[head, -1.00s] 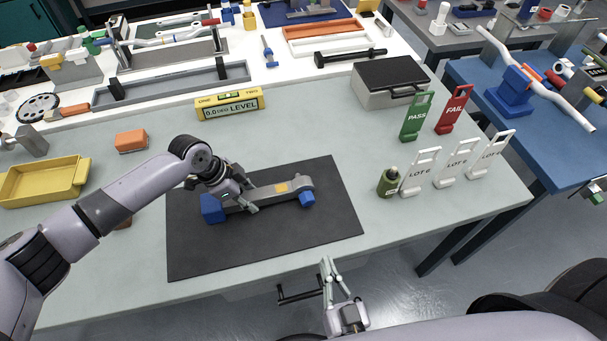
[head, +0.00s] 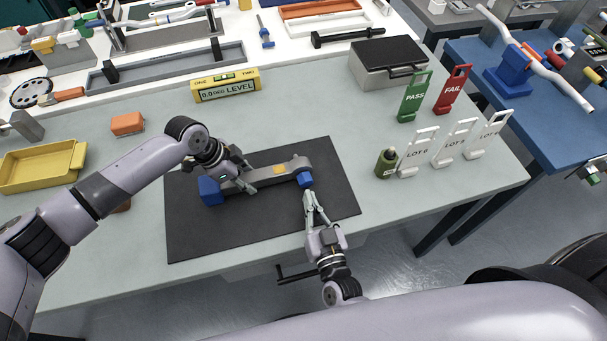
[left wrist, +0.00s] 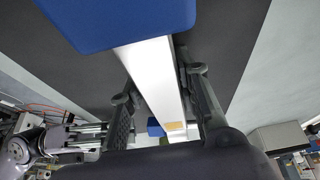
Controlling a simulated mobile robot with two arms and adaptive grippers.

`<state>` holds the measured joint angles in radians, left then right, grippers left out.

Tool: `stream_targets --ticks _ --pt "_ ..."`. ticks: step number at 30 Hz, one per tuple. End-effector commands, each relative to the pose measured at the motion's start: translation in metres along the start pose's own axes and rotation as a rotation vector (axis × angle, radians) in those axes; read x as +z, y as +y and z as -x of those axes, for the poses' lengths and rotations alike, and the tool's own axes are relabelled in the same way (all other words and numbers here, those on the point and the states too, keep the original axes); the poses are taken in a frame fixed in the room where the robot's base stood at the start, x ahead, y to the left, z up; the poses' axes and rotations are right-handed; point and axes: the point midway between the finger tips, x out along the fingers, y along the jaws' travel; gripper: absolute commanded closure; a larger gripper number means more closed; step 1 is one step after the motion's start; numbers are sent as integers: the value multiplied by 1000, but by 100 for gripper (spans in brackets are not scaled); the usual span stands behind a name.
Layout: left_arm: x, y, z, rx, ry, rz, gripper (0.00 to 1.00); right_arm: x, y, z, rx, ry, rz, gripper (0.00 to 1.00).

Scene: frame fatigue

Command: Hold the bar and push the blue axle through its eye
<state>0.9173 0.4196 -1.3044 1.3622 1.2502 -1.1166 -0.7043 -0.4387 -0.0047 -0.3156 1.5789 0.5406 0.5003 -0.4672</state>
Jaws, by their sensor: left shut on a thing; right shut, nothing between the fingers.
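A grey bar (head: 268,176) with an orange patch lies across the black mat (head: 215,240). Its left end is at a blue block (head: 211,190), which looms large in the left wrist view (left wrist: 120,20). The blue axle (head: 305,180) stands out from the near side of the bar's right end; the eye itself is hidden. My left gripper (head: 243,184) is shut on the bar near the blue block, with one finger on each side in the left wrist view (left wrist: 165,100). My right gripper (head: 309,196) is shut and empty, its tips just in front of the axle; contact is unclear.
A yellow level (head: 226,88) and an orange block (head: 128,123) lie behind the mat. A yellow tray (head: 42,167) is at the left. A green bottle (head: 386,163) and white lot stands (head: 418,153) are right of the mat. The table front is clear.

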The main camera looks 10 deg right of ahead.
Motion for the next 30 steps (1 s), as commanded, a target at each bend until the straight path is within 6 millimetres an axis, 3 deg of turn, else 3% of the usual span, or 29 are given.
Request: stream_targets --ticks 8,30 --pt "-3 -2 2 -4 6 -1 100 -1 0 -17 0 1 0 100" --pt "-3 -2 2 -4 6 -1 100 0 0 -18 0 0 0 100"
